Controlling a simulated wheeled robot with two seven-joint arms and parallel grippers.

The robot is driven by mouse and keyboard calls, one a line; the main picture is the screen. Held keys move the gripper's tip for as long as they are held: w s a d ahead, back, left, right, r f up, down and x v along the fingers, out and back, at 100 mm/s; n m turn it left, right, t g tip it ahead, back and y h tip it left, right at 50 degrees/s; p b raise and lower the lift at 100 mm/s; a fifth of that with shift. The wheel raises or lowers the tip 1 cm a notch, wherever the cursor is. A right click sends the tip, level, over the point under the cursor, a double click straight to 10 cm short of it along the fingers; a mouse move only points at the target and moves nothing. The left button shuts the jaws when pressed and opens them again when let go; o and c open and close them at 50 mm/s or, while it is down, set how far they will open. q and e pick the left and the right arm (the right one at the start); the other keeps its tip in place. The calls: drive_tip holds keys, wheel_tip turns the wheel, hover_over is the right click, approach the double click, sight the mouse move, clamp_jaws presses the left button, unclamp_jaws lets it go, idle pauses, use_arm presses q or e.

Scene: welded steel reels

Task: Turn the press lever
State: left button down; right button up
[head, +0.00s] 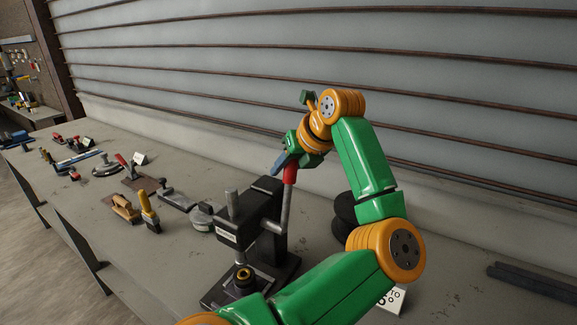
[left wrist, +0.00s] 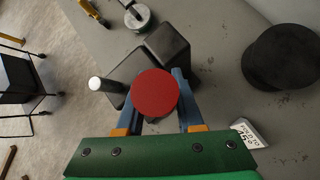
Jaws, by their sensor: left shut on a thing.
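The black arbor press (head: 262,210) stands on the bench, in the lower middle of the head view. Its lever (head: 284,212) is a grey rod, nearly upright, with a red grip (head: 291,172) at the top. My left gripper (head: 285,165) is at this red grip, its blue fingers shut on it. In the left wrist view the round red end of the grip (left wrist: 155,93) sits between the fingers, with the black press body (left wrist: 166,48) and pale ram post (left wrist: 94,83) behind it. My right gripper is not in view.
A black reel (head: 345,217) and a white card (head: 392,299) stand right of the press. Hand tools, including a yellow-handled brush (head: 149,211), lie along the bench to the left. Dark bars (head: 530,282) lie at the far right. A ribbed wall closes the back.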

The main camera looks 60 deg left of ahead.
use_arm(q)
drive_tip(key=c, duration=0.6)
unclamp_jaws()
drive_tip(key=shift+w, duration=0.1)
drive_tip(key=shift+o, duration=0.2)
drive_tip(key=shift+w+a, duration=0.1)
drive_tip(key=shift+a, duration=0.05)
drive_tip(key=shift+r, duration=0.1)
drive_tip(key=b+v, duration=0.1)
drive_tip(key=v, duration=0.5)
drive_tip(key=shift+d+r+b, duration=0.3)
drive_tip(key=shift+d+b, duration=0.05)
drive_tip(key=shift+a, duration=0.1)
drive_tip(key=shift+f, duration=0.15)
